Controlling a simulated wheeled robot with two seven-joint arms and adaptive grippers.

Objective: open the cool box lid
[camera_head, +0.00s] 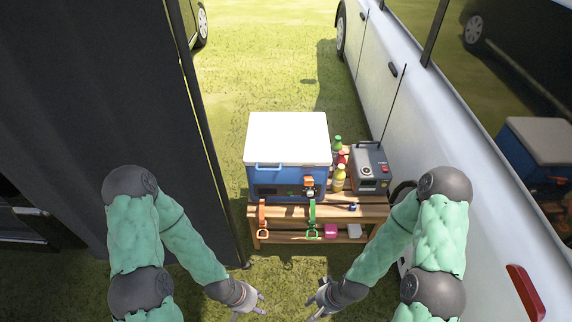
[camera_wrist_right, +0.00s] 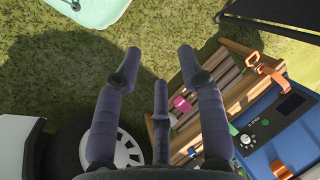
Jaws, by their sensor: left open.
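The cool box (camera_head: 262,186) has a blue body and a white lid (camera_head: 288,138), and stands on a wooden bench. The lid is down. A blue handle (camera_head: 275,167) runs along the lid's front edge, and an orange latch (camera_head: 309,181) sits on the front at the right. In the right wrist view the cool box (camera_wrist_right: 262,112) is partly cut off at the right. My left gripper (camera_head: 258,304) is open and empty, low in front of the bench. My right gripper (camera_head: 316,302) is also in front of the bench; the right wrist view shows its fingers (camera_wrist_right: 160,75) spread and empty.
The wooden bench (camera_head: 346,212) also holds bottles (camera_head: 340,178) and a grey radio (camera_head: 370,168) right of the box. Orange (camera_head: 262,218) and green (camera_head: 312,215) straps hang in front. A dark panel (camera_head: 90,90) stands left, a white vehicle (camera_head: 400,100) right. Grass lies between.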

